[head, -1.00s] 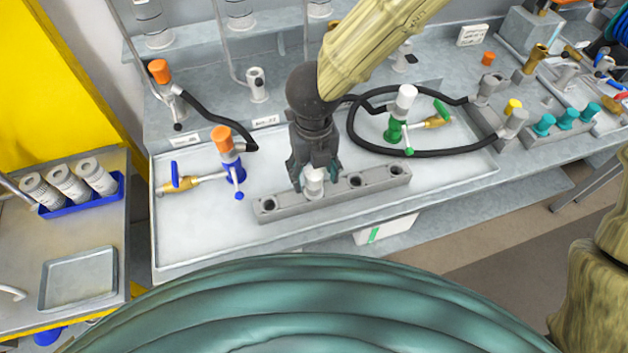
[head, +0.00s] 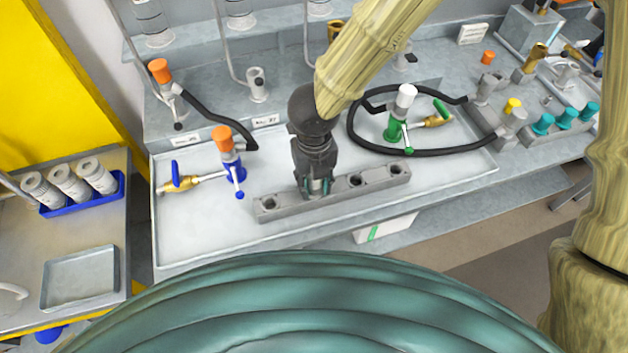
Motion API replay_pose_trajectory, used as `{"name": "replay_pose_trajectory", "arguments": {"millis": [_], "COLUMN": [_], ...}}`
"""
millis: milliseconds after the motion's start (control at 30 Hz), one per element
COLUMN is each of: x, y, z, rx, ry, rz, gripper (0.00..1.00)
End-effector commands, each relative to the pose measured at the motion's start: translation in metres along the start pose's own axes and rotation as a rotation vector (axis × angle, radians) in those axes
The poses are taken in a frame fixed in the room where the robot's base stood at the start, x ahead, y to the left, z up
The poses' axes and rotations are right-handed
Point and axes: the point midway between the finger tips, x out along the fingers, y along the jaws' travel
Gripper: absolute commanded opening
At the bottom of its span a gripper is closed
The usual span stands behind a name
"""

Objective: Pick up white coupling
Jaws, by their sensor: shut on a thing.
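A grey block (head: 375,183) with a row of round sockets lies in the white tray. My gripper (head: 318,190) points down at the socket left of the block's middle, its fingertips close to the block's top. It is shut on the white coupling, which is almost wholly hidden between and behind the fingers. I cannot tell whether the coupling is still seated in its socket. The other visible sockets look empty.
A blue valve with an orange cap (head: 224,140) stands left of my gripper. A green valve with a white cap (head: 405,98) and a looped black hose (head: 352,130) lie to the right. White tray surface (head: 205,235) is clear at front left.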

Motion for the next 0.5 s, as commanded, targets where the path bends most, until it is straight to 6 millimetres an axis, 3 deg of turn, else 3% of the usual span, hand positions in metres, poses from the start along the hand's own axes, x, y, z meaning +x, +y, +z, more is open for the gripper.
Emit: {"name": "replay_pose_trajectory", "arguments": {"millis": [500], "x": [-0.012], "y": [0.0], "z": [0.001], "rx": [0.002], "ry": [-0.001], "rz": [0.001], "gripper": [0.0]}}
